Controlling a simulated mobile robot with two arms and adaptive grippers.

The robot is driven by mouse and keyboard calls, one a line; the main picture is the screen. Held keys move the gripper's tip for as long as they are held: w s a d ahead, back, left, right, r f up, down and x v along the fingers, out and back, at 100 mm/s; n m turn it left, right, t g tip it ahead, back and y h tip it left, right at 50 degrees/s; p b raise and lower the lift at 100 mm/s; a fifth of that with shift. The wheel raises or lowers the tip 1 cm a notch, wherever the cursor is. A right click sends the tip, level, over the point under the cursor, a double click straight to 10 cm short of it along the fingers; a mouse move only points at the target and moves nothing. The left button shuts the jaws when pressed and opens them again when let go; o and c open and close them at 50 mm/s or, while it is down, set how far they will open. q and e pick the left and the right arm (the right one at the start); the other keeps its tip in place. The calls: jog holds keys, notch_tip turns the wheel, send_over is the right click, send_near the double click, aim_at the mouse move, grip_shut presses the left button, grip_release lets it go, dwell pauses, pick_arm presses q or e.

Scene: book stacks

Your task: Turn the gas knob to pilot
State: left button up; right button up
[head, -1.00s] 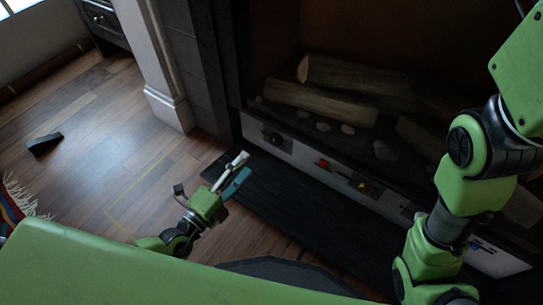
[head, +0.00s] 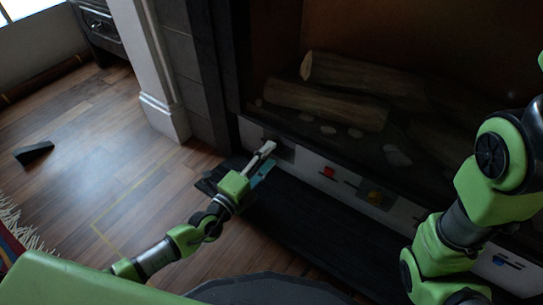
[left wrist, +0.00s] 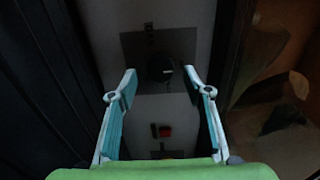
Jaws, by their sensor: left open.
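The gas knob (left wrist: 160,68) is a round black knob on a dark plate on the fireplace's pale control panel (left wrist: 185,25). In the left wrist view it lies just beyond and between my left fingertips. My left gripper (left wrist: 158,88) is open, with one finger to each side and nothing held. In the head view my left gripper (head: 267,158) is at the left end of the panel and partly hides the knob. My right arm shows at the right, but its gripper is not in view.
A dark hearth slab (head: 310,225) lies below. The wooden floor (head: 120,150) at left is mostly clear.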

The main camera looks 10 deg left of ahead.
pick_arm(q)
jog(key=shift+x, duration=1.15)
jog(key=c, duration=1.1)
